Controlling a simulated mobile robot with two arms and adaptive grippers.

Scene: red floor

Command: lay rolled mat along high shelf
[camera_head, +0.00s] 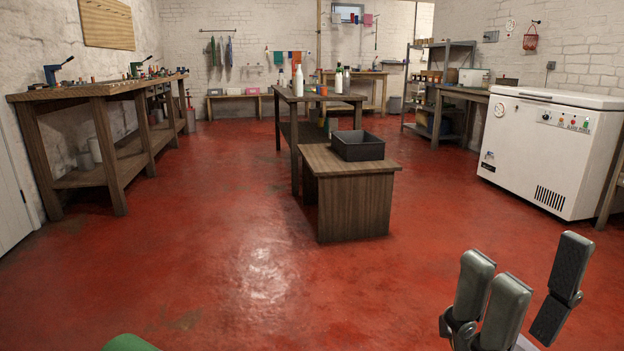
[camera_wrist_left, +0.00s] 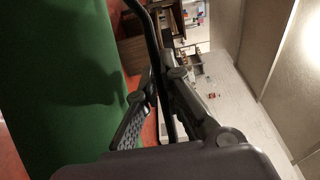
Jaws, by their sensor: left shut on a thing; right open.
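The green rolled mat (camera_wrist_left: 65,85) fills the left side of the left wrist view. Only a small green edge of it (camera_head: 128,344) shows at the bottom of the head view. My left gripper (camera_wrist_left: 160,88) is at the mat's side, its fingers around a thin dark band that looks like the mat's strap. My right gripper (camera_head: 522,270) is open and empty over the floor at the lower right. A grey shelving unit (camera_head: 440,44) stands far back on the right; I cannot tell whether it is the high shelf.
A low wooden table (camera_head: 350,205) with a black bin (camera_head: 357,147) stands mid-room, before a taller table (camera_head: 318,97). A workbench (camera_head: 95,90) lines the left wall. A white chest freezer (camera_head: 545,150) is at right. The red floor (camera_head: 220,260) ahead is clear.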

